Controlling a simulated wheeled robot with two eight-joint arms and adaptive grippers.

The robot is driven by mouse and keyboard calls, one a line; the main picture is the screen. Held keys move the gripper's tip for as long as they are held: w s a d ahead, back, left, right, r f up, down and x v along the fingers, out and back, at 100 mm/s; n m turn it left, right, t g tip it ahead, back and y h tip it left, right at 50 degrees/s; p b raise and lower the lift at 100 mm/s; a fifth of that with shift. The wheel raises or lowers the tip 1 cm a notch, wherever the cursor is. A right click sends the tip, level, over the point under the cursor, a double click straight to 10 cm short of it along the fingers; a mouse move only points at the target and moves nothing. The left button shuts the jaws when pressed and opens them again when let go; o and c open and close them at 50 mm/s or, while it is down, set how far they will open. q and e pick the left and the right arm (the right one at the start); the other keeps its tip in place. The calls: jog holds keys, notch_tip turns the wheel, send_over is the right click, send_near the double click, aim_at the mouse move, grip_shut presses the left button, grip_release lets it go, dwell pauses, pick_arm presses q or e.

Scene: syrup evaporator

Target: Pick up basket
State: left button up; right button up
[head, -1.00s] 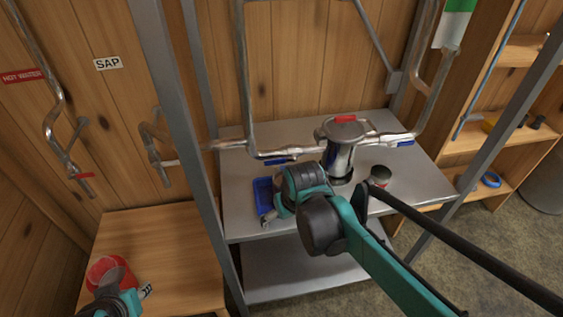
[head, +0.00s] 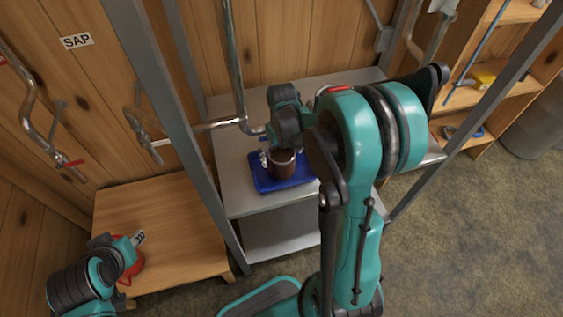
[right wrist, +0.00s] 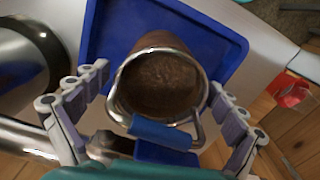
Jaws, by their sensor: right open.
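The basket (head: 283,166) is a dark brown cup shape with a metal rim, standing in the blue tray (head: 297,188) on the grey metal table. In the right wrist view the basket (right wrist: 158,84) fills the middle; its inside looks brown, and a metal handle with a blue grip (right wrist: 160,133) is on the near side. My right gripper (right wrist: 160,95) is open, its fingers to either side of the basket, with no clear grip on it. My left gripper (head: 138,240) is at the lower left by a red container (head: 133,268); its jaw state is unclear.
Pipes (head: 203,127) run behind, and a grey post (head: 178,120) stands at the table's left. The wooden bench (head: 180,225) has bare room on its right.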

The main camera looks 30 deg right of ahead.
notch_tip(320, 180, down, 2)
jog(key=shift+f, duration=0.1)
jog(key=shift+s, duration=0.1)
jog(key=c, duration=1.1)
